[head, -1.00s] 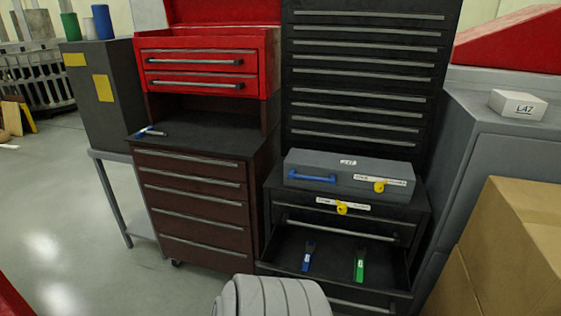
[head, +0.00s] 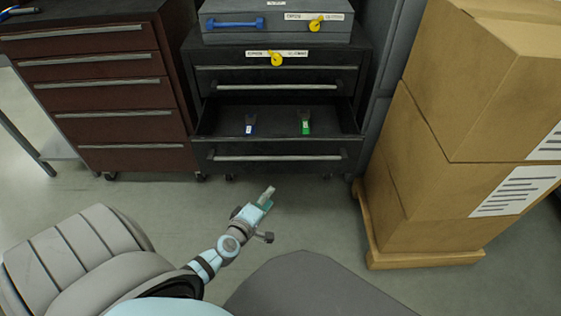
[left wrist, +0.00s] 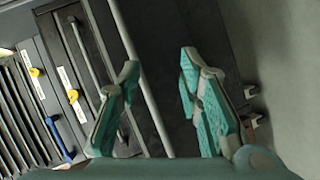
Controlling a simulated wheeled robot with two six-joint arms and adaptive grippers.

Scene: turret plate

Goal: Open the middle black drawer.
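The black drawer cabinet (head: 194,75) stands at upper centre in the head view. Two shut fronts with pale handles lie at its top, the lower handle (head: 280,87) above an open drawer (head: 218,153). That open drawer holds a blue-handled tool (head: 249,128) and a green-handled tool (head: 306,126); its front handle (head: 280,157) faces me. Which drawer counts as the middle one is not clear. My left gripper (head: 267,194) is in front of and below the cabinet, apart from it. In the left wrist view its teal fingers (left wrist: 158,80) are open and empty, with the cabinet front beyond. My right gripper is not seen.
A grey toolbox (head: 275,31) with a blue handle sits on the cabinet. A dark red drawer cabinet (head: 98,95) stands close on the left. Stacked cardboard boxes (head: 440,120) on a wooden pallet (head: 415,258) stand on the right. The floor (head: 310,215) between is clear.

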